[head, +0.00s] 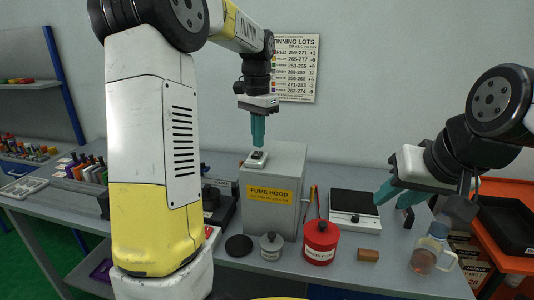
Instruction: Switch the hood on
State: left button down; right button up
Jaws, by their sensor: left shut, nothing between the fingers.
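The fume hood (284,179) is a grey box with a yellow "FUME HOOD" label, standing on the bench. A small switch box (256,161) with a dark top and pale, greenish sides sits on the hood's top at its left. My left gripper (258,145) points straight down with its teal fingers together, just above the switch box. I cannot tell whether the tips touch it. My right gripper (394,200) is at the right with its teal fingers apart, over the bench and empty as far as I can see.
A red canister (320,243), grey canister (271,246), brown block (368,255) and clear bottle (424,255) stand along the front. A black-topped scale (354,206) is right of the hood. My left arm hides part of the bench.

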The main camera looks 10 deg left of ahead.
aim_at(258, 153)
pick_arm(q)
jog(key=shift+r, duration=2.7)
jog(key=s+d+f+n+t+h, duration=0.1)
jog(key=s+f+n+t, duration=0.1)
jog(key=s, duration=1)
jog(key=s+d+f+n+t+h, duration=0.1)
jog(key=s+f+n+t, duration=0.1)
jog(key=s, duration=1)
jog(key=shift+f+n+t, duration=0.15)
jog(key=shift+n+t, duration=0.75)
jog(key=shift+t, duration=0.2)
jog(key=shift+s+d, duration=0.1)
